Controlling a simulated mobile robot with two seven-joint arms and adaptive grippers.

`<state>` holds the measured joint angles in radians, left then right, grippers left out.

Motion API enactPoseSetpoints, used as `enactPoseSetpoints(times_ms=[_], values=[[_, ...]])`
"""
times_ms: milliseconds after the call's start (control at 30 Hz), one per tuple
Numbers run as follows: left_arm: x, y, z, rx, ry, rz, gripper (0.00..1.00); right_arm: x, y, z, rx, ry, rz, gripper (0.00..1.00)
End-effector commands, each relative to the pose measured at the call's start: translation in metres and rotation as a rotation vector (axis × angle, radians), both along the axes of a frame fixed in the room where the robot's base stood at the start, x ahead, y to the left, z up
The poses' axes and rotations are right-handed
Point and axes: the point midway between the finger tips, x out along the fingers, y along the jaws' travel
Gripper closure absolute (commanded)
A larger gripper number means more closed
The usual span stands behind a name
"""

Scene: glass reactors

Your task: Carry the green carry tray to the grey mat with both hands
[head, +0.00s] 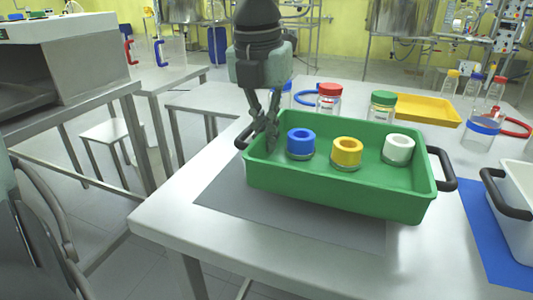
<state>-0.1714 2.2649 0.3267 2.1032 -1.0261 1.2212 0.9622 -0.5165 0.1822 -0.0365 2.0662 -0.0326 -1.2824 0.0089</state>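The green carry tray (340,190) is in the middle of the head view, level, with a black handle at each end. It holds a blue ring piece (300,143), a yellow one (346,151) and a white one (398,148). The grey mat (290,218) shows in front of and left of the tray; the tray covers part of it and reaches past its right edge. I cannot tell if the tray touches it. My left gripper (268,138) points down at the tray's left end, beside the left handle; its grip is unclear. The right handle shows no gripper on it. My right gripper is out of view.
Red-capped (329,101) and green-capped (382,108) jars stand behind the tray, near a yellow tray (425,110). A white tray (515,205) with a black handle stands at the right by a blue mat (482,235). The table's front left corner is clear.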

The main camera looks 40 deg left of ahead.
Motion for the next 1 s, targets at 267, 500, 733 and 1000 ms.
enactPoseSetpoints(times_ms=[267, 500, 733, 1000], values=[[0.0, 0.0, -0.032, -0.002, 0.0, 0.0, 1.0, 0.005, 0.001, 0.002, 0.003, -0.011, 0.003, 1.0], [0.001, 0.0, -0.038, -0.002, -0.005, 0.001, 1.0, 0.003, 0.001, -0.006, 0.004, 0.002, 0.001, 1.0], [0.001, 0.0, -0.04, -0.002, -0.004, 0.001, 1.0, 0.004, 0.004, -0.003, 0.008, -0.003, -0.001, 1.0], [0.0, 0.0, -0.04, 0.0, 0.0, 0.0, 0.74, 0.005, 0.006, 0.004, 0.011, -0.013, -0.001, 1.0]])
